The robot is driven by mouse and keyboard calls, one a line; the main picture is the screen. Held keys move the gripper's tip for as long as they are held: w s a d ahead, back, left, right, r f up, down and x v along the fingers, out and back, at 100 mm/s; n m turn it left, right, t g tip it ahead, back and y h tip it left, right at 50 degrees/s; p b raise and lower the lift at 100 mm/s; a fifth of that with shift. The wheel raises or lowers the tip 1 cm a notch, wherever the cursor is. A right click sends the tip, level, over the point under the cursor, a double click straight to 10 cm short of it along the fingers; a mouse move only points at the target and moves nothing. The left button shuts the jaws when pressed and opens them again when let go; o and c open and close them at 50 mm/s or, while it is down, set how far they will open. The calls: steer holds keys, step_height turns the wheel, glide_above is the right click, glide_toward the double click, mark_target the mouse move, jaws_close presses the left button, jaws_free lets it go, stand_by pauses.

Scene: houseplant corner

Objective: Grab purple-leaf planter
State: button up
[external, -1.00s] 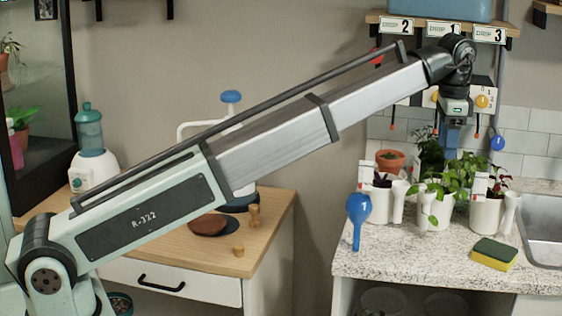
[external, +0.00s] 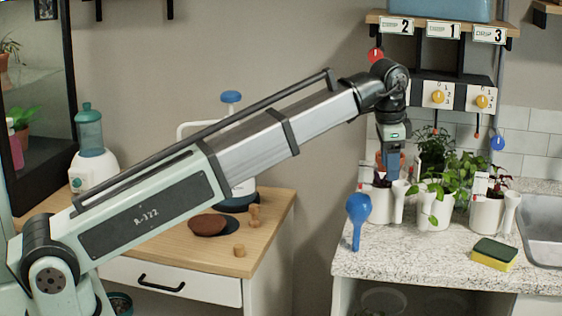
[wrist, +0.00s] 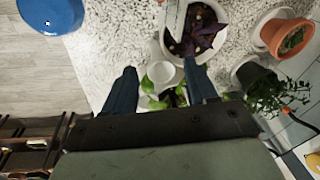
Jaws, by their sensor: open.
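The purple-leaf planter (external: 379,205) is a white pot with dark purple leaves, at the left of the row on the speckled counter. In the wrist view this planter (wrist: 168,40) lies just beyond the fingertips, its purple leaves (wrist: 198,34) showing from above. A white tubular part (wrist: 160,73) beside the pot shows between the fingers. My gripper (external: 391,174) points down over this planter and hides some of its leaves. In the wrist view my gripper (wrist: 160,68) is open, with nothing clamped.
A white planter with green leaves (external: 434,212) stands close to the right, and another with reddish-purple leaves (external: 486,214) beyond it. A blue scoop-like object (external: 358,208) stands at the left front. A terracotta pot (wrist: 288,38) is nearby. A sponge (external: 493,254) lies near the sink.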

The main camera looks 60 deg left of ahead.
steer(key=shift+w+a+f, duration=0.15)
steer(key=shift+f, duration=1.3)
steer(key=shift+w+a+f, duration=0.1)
steer(key=shift+a+f, duration=0.05)
steer(key=shift+f, duration=1.3)
jaws_close()
